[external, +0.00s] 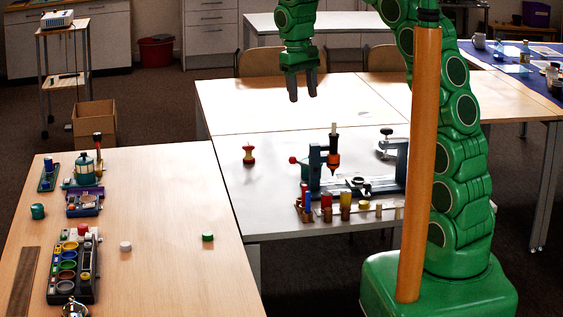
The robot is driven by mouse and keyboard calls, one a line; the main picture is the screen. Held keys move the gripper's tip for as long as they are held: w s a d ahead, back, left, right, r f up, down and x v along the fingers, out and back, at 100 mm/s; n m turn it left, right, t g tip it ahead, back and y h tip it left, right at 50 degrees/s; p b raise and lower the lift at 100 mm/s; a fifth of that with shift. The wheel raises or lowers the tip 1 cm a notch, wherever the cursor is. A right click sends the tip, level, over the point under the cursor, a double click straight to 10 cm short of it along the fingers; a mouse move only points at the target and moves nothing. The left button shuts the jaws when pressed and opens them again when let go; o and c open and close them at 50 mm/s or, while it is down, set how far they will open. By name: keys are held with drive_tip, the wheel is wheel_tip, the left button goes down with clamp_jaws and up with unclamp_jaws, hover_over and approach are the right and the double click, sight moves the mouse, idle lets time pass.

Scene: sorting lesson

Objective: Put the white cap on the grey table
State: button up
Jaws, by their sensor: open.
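A small white cap (125,246) lies on the wooden table at the left, between a dark tray of paints and a green cap (207,237). The grey table (262,219) stands right of the wooden table, with a pale grey top. My gripper (303,88) hangs above the tables at the back, fingers pointing down, open and empty. It is well away from the white cap, up and to the right.
The wooden table (170,190) also bears a dark tray (89,271) with several cups and a teal pot (84,170). The wooden table's middle is mostly clear.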

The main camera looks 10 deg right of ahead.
drive_tip(key=s+d+r+m, duration=0.2)
drive_tip(key=s+d, duration=0.6)
drive_tip(key=d, duration=0.3)
drive_tip(key=s+d+f, duration=0.1)
drive_tip(key=s+d, duration=0.3)
drive_tip(key=s, duration=0.4)
drive_tip(key=s+d+f+m, duration=0.1)
drive_tip(key=s+d, duration=0.3)
drive_tip(key=s, duration=0.5)
drive_tip(key=s+d+f+m+g+y, duration=0.1)
drive_tip(key=s+d, duration=0.3)
drive_tip(key=s, duration=0.4)
drive_tip(key=shift+s+f, duration=0.4)
drive_tip(key=shift+f, duration=0.45)
drive_tip(key=shift+o, duration=0.8)
drive_tip(key=shift+s+d+f, duration=0.15)
drive_tip(key=shift+s, duration=0.25)
